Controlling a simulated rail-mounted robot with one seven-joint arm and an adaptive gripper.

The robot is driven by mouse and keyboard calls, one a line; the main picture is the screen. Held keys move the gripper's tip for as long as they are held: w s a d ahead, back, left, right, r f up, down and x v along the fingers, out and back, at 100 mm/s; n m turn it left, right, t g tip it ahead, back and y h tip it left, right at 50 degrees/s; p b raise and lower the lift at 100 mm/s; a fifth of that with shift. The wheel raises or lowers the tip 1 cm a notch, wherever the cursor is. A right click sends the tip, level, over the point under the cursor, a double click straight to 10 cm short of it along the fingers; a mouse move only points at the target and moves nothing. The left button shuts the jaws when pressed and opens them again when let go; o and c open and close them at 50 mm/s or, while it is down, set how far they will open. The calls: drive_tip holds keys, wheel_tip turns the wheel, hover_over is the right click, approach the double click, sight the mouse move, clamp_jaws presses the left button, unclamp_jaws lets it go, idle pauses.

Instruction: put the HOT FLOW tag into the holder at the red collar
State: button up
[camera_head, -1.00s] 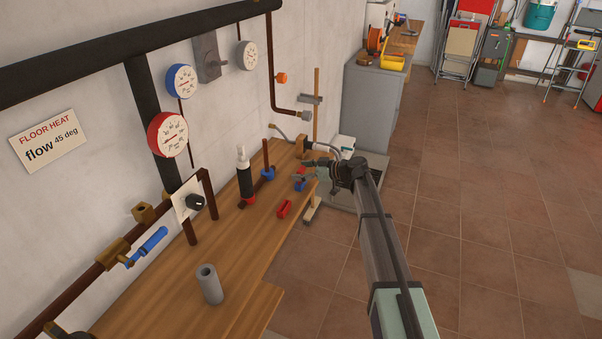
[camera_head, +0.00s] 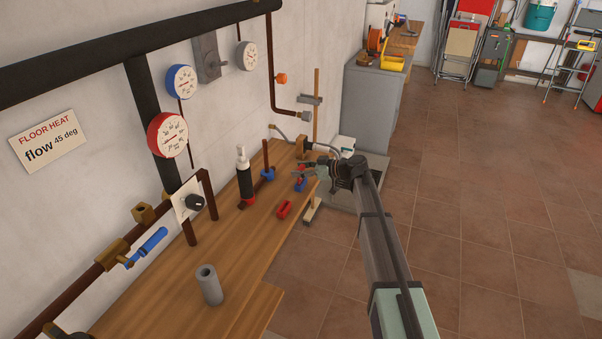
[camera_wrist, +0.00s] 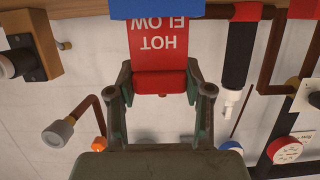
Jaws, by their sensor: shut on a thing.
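The red HOT FLOW tag (camera_wrist: 158,45) is between the fingers of my gripper (camera_wrist: 160,82) in the wrist view, its lettering upside down. My gripper (camera_head: 304,169) is shut on the tag's red grip end, near the far right edge of the bench. A blue holder (camera_head: 300,185) is just below the gripper; a blue block (camera_wrist: 157,9) covers the tag's far end in the wrist view. I cannot tell whether the tag is still seated in it. The red holder (camera_head: 284,209) lies on the bench, right of the red collar (camera_head: 249,201), and looks empty.
A black-sleeved pipe (camera_head: 244,180) rises from the red collar, and a thinner pipe stands in a blue collar (camera_head: 268,174). A grey cylinder (camera_head: 209,285) stands on the bench (camera_head: 205,240). A wooden stand (camera_head: 316,115) is behind the gripper.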

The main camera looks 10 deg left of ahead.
wheel_tip(320, 180, up, 19)
drive_tip(key=b, duration=0.3)
drive_tip(key=shift+b, duration=0.3)
drive_tip(key=s+a+f+b, duration=0.4)
drive_tip(key=s+f+b, duration=0.6)
drive_tip(key=s, duration=0.4)
drive_tip(key=shift+s+a+f, duration=0.2)
drive_tip(key=shift+f, duration=0.5)
idle(0.3)
drive_tip(key=shift+f+b, duration=2.05)
drive_tip(key=shift+f, duration=0.35)
drive_tip(key=shift+b, duration=0.95)
drive_tip(key=shift+f, duration=0.15)
idle(0.4)
